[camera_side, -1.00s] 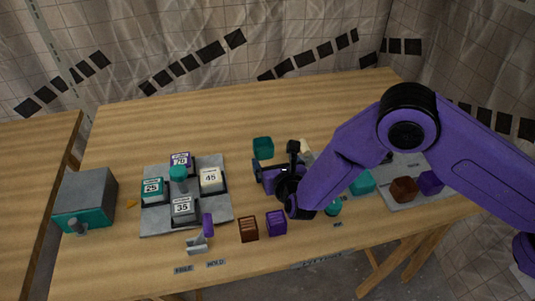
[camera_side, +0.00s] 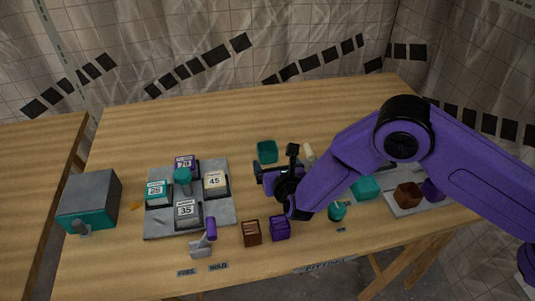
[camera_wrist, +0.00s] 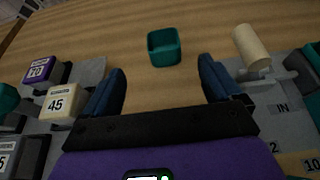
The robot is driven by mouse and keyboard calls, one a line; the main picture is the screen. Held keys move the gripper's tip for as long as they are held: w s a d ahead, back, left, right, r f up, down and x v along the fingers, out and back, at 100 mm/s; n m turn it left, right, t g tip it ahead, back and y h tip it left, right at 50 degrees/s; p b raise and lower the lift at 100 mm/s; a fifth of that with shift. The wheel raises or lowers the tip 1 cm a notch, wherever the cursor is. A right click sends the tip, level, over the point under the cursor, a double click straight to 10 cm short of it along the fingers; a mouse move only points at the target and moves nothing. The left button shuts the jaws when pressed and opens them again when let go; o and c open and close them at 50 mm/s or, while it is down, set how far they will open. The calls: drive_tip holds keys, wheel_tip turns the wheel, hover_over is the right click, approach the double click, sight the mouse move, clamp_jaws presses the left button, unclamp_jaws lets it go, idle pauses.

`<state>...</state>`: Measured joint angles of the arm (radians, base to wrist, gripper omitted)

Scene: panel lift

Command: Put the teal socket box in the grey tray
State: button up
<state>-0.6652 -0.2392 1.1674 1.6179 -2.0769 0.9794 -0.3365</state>
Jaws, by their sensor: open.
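The teal socket box (camera_side: 267,152) appears to be an open-topped teal box standing on the wooden table, behind my gripper in the side view. It also shows in the wrist view (camera_wrist: 164,47), ahead of the fingertips and centred between them, apart from both. My gripper (camera_wrist: 163,75) is open and empty. In the side view my gripper (camera_side: 268,173) is just in front of the box; my arm hides part of it. The grey tray (camera_side: 428,205) lies at the right, partly hidden by my arm, with a brown box and a purple box on it.
A grey panel (camera_side: 225,213) with several numbered blocks lies to the left. A brown crate (camera_side: 251,233) and a purple crate (camera_side: 280,228) sit at the front. The table's back is clear.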

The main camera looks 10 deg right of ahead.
sight(272, 155)
drive_tip(key=x, duration=0.4)
drive_tip(key=shift+w+f, duration=0.2)
drive_tip(key=shift+w, duration=0.1)
drive_tip(key=x, duration=0.3)
drive_tip(key=shift+d+f, duration=0.3)
drive_tip(key=shift+x, duration=1)
drive_tip(key=shift+r, duration=0.1)
drive_tip(key=c, duration=1.1)
drive_tip(key=shift+c, duration=0.3)
